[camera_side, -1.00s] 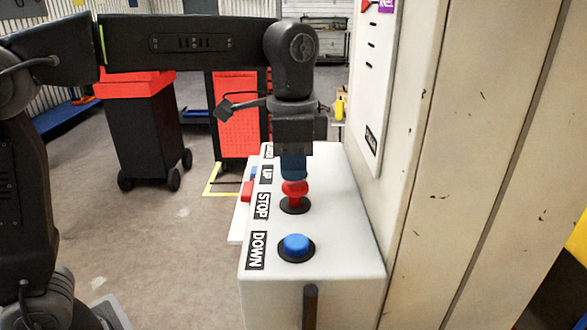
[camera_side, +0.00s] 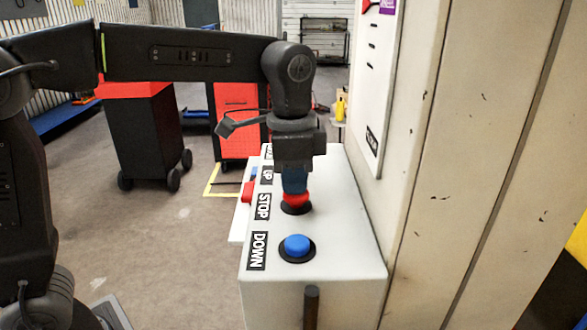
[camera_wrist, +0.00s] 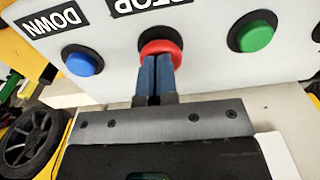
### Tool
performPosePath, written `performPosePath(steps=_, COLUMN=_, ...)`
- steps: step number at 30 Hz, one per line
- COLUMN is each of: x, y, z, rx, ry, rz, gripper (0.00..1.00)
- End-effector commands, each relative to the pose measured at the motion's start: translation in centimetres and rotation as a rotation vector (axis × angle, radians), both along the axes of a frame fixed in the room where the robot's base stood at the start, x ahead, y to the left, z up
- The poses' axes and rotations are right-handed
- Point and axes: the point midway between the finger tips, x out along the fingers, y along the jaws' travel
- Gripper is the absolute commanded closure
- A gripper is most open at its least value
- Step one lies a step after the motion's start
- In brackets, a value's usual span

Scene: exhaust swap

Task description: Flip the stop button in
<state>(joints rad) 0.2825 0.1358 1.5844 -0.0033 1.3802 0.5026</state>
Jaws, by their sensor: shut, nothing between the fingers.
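The red stop button (camera_side: 296,199) sits in a black ring on the white control box, beside the STOP label (camera_side: 262,206). My gripper (camera_side: 295,188) points down from above, shut and empty, with its blue fingertips against the top of the button. In the wrist view the red button (camera_wrist: 160,48) shows behind the shut fingertips (camera_wrist: 155,62), which cover its lower middle. The fingers seem to touch the button. The button looks low, close to its ring.
A blue button (camera_side: 297,245) lies nearer on the box (camera_side: 340,260), by the DOWN label (camera_side: 257,251). A green button (camera_wrist: 256,36) shows in the wrist view on the other side of the stop button. A beige wall (camera_side: 450,150) stands close at the right.

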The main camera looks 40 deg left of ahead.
Motion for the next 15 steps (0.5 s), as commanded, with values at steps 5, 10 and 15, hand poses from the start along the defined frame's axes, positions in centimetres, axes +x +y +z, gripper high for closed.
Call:
performPosePath(steps=5, x=0.0, y=0.1, z=-0.8, rx=0.013, ry=0.024, rz=-0.002, gripper=1.00)
performPosePath(steps=10, x=0.0, y=0.1, z=2.0, rx=0.006, ry=0.007, rz=-0.001, gripper=1.00)
performPosePath(steps=15, x=-0.1, y=0.1, z=6.2, rx=0.000, ry=-0.004, rz=0.000, gripper=1.00)
